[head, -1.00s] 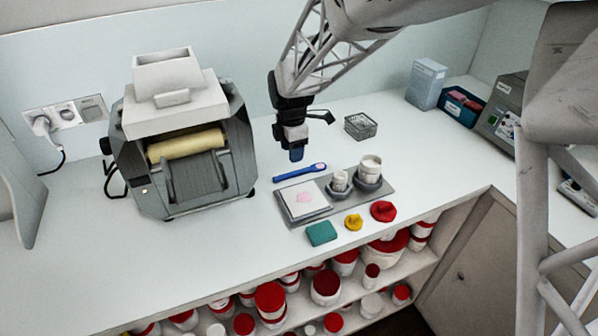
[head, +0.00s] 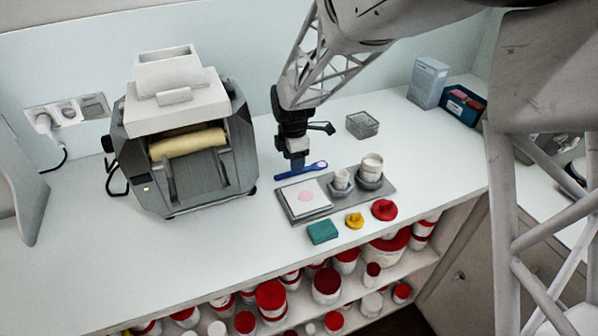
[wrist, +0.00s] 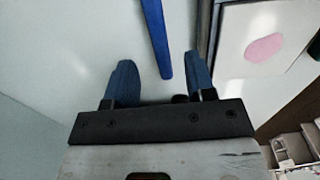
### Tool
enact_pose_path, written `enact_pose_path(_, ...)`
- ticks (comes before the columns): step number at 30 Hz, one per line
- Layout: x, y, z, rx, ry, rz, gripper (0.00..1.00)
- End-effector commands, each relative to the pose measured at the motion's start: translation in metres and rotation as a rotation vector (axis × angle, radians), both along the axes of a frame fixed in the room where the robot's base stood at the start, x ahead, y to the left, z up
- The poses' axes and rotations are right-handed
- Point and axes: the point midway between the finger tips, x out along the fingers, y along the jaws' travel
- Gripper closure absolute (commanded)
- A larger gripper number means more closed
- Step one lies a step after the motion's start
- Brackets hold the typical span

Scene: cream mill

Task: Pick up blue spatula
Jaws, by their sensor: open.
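The blue spatula (head: 313,167) lies flat on the white counter, just behind the grey tray. In the wrist view its blue handle (wrist: 156,40) runs down from the top edge and its end lies between my fingers, nearer the right one. My gripper (head: 298,166) is over the handle, pointing down. In the wrist view my gripper (wrist: 160,84) shows two blue fingertips spread apart with nothing held between them. The spatula's far end is outside the wrist view.
The grey tray (head: 327,205) holds a white tile with a pink smear and small jars. A cream mill (head: 185,140) stands left. A wire basket (head: 362,125) is behind right. A teal sponge (head: 322,232) and red and yellow lids lie in front.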

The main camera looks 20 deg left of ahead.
Motion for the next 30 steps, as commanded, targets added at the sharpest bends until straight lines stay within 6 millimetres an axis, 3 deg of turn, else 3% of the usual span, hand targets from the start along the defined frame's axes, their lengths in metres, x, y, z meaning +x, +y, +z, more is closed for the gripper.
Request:
enact_pose_path(10,-0.001,0.0,-0.035,-0.001,0.001,0.0,0.5)
enact_pose_path(28,-0.001,0.0,-0.038,0.0,0.0,0.0,0.5)
enact_pose_path(30,-0.001,0.0,-0.038,0.0,0.0,0.0,0.58)
